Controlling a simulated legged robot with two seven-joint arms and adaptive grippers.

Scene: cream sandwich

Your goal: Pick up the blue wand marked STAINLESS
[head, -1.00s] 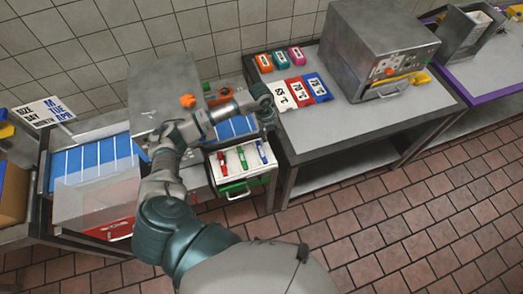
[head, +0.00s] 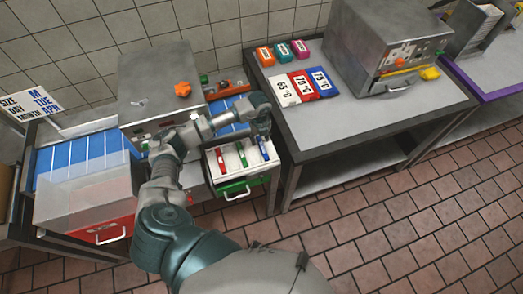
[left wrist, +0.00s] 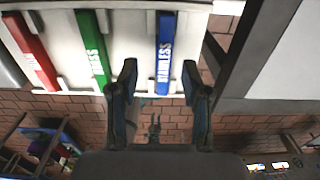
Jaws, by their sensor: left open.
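The blue wand (head: 264,149) lies in a white open drawer (head: 231,174), the rightmost of three wands. In the left wrist view the blue wand (left wrist: 165,52) shows white lettering that reads STAINLESS. A green wand (head: 242,155) and a red wand (head: 222,162) lie to its left. My left gripper (head: 262,128) is just behind the blue wand's far end in the head view. My right gripper is not in view.
A grey table (head: 330,130) with several coloured temperature blocks (head: 302,88) is close on the right. A clear-lidded bin (head: 85,200) is at the left.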

